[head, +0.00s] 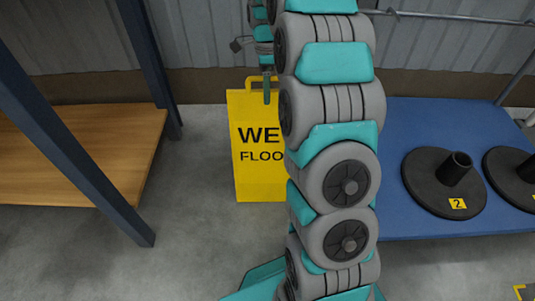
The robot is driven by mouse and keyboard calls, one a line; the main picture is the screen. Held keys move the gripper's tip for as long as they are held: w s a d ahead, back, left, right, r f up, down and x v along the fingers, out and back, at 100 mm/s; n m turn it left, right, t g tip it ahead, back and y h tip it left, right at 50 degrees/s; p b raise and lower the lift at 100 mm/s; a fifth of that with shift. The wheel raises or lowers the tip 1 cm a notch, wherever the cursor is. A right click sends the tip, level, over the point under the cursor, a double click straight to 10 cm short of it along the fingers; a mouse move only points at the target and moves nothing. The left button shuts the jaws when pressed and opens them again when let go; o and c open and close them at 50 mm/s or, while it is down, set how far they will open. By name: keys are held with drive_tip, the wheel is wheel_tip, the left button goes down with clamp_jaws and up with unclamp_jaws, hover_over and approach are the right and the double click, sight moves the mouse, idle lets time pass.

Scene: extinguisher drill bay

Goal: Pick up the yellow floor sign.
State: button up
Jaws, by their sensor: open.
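The yellow floor sign (252,178) stands upright on the concrete floor, left of the picture's middle. It has a handle at its top and black lettering, of which "WE" and "FLOO" show. My arm hides its right part. My gripper (267,88) is at the sign's top, with a teal finger pointing down in front of the handle area. The gripper is open. I cannot tell whether it touches the handle, and its other finger is not clearly visible.
A wooden shelf (90,150) with dark blue posts stands at the left. A blue platform (420,115) at the right carries black round bases, one labelled 2 (440,200). A corrugated wall (190,40) is behind the sign. Bare floor lies between shelf and sign.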

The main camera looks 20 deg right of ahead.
clamp_jaws()
idle(0.5)
idle(0.9)
